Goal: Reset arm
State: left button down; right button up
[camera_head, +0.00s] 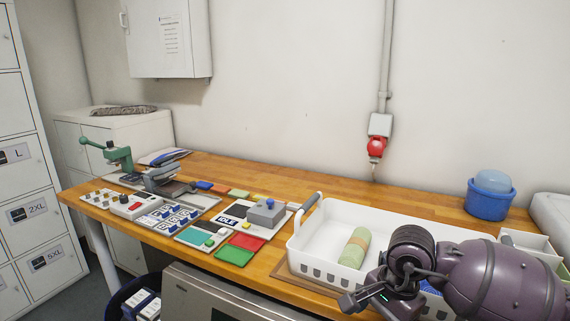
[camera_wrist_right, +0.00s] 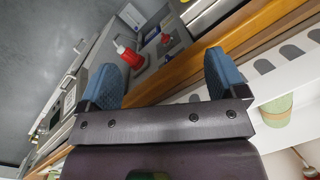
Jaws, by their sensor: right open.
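My right arm comes in from the right edge of the head view, with its purple links over the front right of the white basket (camera_head: 312,240). My right gripper (camera_head: 362,297) is at the basket's front side. In the right wrist view its two blue-padded fingers (camera_wrist_right: 163,80) are spread wide, with nothing between them. A light green roll (camera_head: 355,248) lies in the basket, apart from the gripper; it also shows at the right of the wrist view (camera_wrist_right: 276,108). My arm hides the basket's right part. My left gripper is not in view.
The wooden bench (camera_head: 400,200) carries a green press (camera_head: 117,152), coloured tiles (camera_head: 240,248) and a grey button box (camera_head: 266,211) left of the basket. A blue tub (camera_head: 490,196) stands behind my arm. A red-and-grey socket (camera_head: 377,140) is on the wall. Open air lies above the bench.

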jog(key=s+a+m+y, duration=0.9)
jog(key=a+m+y, duration=0.45)
jog(key=y, duration=0.25)
jog(key=w+d+f+m+t+h, duration=0.1)
jog(key=d+f+m+t+h, duration=0.2)
jog(key=m+t, duration=0.5)
jog(key=w+d+f+m+t+h, duration=0.15)
jog(key=d+m+t+h, duration=0.35)
jog(key=m, duration=0.7)
jog(key=d+f+m+t+h, duration=0.1)
jog(key=d+f+m+t, duration=0.3)
jog(key=m, duration=0.6)
jog(key=s+d+f+m+g+h, duration=0.6)
jog(key=s+d+f+m+h, duration=0.2)
jog(key=s+d+f+m, duration=0.3)
notch_tip(320, 180, down, 4)
jog(key=s+m, duration=0.2)
jog(key=m, duration=0.3)
jog(key=shift+s+d+f+h, duration=0.25)
jog(key=shift+s+h, duration=0.15)
